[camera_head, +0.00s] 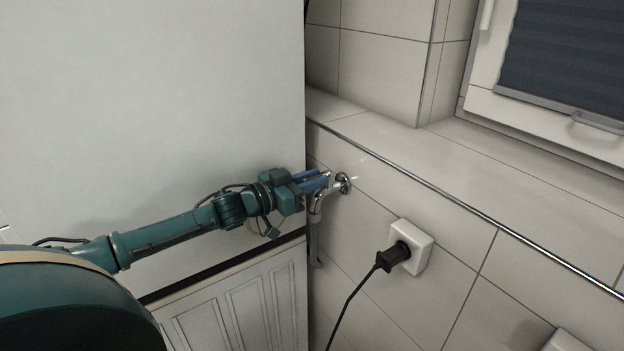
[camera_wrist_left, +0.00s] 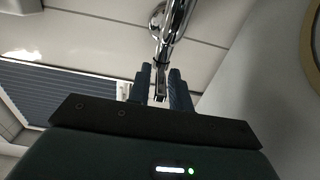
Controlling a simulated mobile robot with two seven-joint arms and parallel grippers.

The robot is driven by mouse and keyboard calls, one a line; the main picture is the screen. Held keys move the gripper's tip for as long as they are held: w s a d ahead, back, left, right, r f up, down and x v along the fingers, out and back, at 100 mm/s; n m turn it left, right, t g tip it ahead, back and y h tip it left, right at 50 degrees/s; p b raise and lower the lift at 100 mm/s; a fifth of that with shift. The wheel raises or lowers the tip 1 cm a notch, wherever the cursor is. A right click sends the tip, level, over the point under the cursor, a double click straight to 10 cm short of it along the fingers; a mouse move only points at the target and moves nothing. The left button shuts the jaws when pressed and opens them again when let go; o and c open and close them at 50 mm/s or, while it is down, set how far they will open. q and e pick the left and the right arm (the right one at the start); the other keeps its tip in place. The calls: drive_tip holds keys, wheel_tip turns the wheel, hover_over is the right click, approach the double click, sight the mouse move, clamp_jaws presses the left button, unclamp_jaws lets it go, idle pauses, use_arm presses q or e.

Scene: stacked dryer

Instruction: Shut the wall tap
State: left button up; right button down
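The chrome wall tap (camera_head: 342,184) sticks out of the tiled wall just right of the big white appliance. Its spout points down to a grey hose. In the left wrist view the tap body (camera_wrist_left: 172,22) is at the top, and its slim handle (camera_wrist_left: 161,82) reaches down between the fingers. My left gripper (camera_head: 318,180) is at the tap, with its blue fingers on both sides of the handle; it also shows in the left wrist view (camera_wrist_left: 160,88). My right gripper is not in view.
The white appliance (camera_head: 150,100) stands close beside my left arm. A white socket with a black plug (camera_head: 398,255) and cable is on the wall, lower right of the tap. A tiled ledge (camera_head: 450,165) with a metal edge runs above, below a window blind (camera_head: 570,55).

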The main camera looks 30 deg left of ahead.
use_arm(q)
clamp_jaws()
drive_tip(key=shift+d, duration=0.15)
drive_tip(key=shift+s+d+n+t+y+p, duration=0.15)
drive_tip(key=shift+d+n+t+y, duration=0.1)
drive_tip(key=shift+n+y, duration=0.45)
drive_tip(key=shift+w+d+n+t+y+p, duration=0.1)
drive_tip(key=shift+n+t+y+p, duration=0.2)
drive_tip(key=shift+y, duration=0.65)
drive_tip(key=shift+s+d+n+t+y+p, duration=0.1)
drive_tip(key=shift+d+n+t+y, duration=0.1)
drive_tip(key=shift+n+y, duration=0.55)
drive_tip(key=shift+d+r+n+g+y+b, duration=0.1)
drive_tip(key=shift+d+n+g+y+b, duration=0.2)
drive_tip(key=shift+n+y, duration=1)
drive_tip(key=shift+d+n+g+y+b, duration=0.15)
drive_tip(key=shift+d+n+y, duration=0.3)
drive_tip(key=shift+y, duration=1.45)
drive_tip(key=shift+a, duration=0.1)
